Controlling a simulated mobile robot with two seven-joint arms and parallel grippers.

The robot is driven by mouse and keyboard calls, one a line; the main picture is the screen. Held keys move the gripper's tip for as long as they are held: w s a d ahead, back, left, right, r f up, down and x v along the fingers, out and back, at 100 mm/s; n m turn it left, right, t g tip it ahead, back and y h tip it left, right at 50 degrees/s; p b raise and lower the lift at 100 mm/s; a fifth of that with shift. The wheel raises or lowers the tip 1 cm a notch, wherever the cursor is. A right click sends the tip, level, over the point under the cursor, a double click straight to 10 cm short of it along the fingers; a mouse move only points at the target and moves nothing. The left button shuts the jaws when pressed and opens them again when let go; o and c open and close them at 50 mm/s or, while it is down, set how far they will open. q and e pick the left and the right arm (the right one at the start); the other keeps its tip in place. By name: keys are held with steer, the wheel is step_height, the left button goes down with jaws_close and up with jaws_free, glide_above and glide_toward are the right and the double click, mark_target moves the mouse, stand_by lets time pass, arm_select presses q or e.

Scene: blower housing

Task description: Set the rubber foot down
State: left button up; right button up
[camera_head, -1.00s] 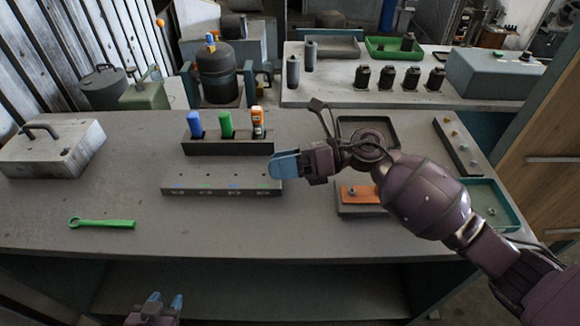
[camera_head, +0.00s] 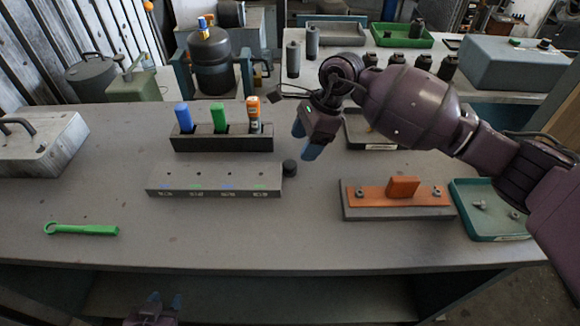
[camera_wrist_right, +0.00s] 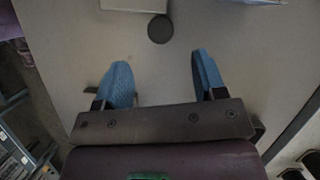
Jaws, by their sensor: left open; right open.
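The rubber foot (camera_head: 289,167), a small black disc, stands on the grey table at the right end of the long grey block (camera_head: 214,179). In the right wrist view the rubber foot (camera_wrist_right: 160,29) lies beyond the spread fingertips, near the block's edge. My right gripper (camera_head: 305,141) is open and empty, up and to the right of the foot in the head view, with its blue fingers pointing down; it also shows in the right wrist view (camera_wrist_right: 160,72). My left gripper (camera_head: 165,301) is open and empty at the bottom edge, in front of the table.
A dark holder (camera_head: 222,143) with blue, green and orange items stands behind the block. A green wrench (camera_head: 82,229) lies at left. An orange plate (camera_head: 378,195) on a grey base and a green tray (camera_head: 490,222) are at right. The front middle of the table (camera_head: 240,235) is clear.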

mark_target(292, 163)
steer(key=x, duration=0.7)
steer(key=shift+a+f, duration=0.15)
steer(key=shift+f, duration=0.05)
steer(key=c, duration=1.1)
steer(key=shift+o, duration=0.2)
step_height(292, 163, up, 20)
steer(key=shift+p, duration=0.35)
